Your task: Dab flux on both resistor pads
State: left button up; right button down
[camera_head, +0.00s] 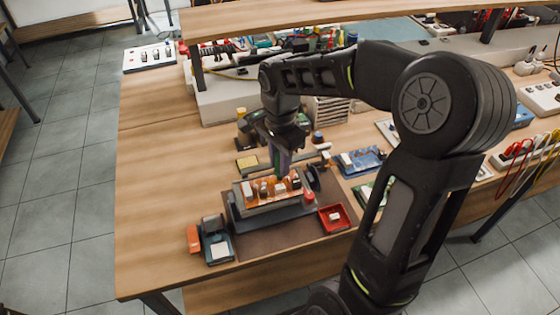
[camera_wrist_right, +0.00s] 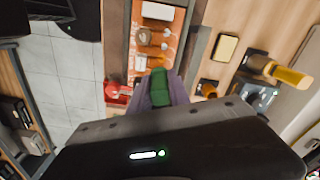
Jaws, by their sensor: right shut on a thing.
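My right gripper (camera_head: 281,158) points down over the orange circuit board (camera_head: 262,190), which sits in a grey holder (camera_head: 270,209) on a dark mat. The gripper's purple fingers are shut on a green tool (camera_wrist_right: 158,87), which looks like a flux pen. Its tip is hidden, so I cannot tell whether it touches the board. In the right wrist view the board (camera_wrist_right: 141,68) carries white blocks and copper-coloured parts just ahead of the fingers. The resistor pads are too small to make out. My left gripper is not in view.
A red tray (camera_head: 335,218) stands right of the holder, and a dark tray (camera_head: 217,246) with a white pad stands front left beside an orange block (camera_head: 193,238). A blue board (camera_head: 361,160) lies to the right. The table's left side is clear.

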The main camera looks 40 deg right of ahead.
jog(key=shift+f, duration=0.1)
notch_tip(320, 180, up, 5)
jog(key=p, duration=0.3)
jog(key=shift+f, duration=0.15)
jog(key=shift+w+f, duration=0.1)
jog(key=shift+w, duration=0.05)
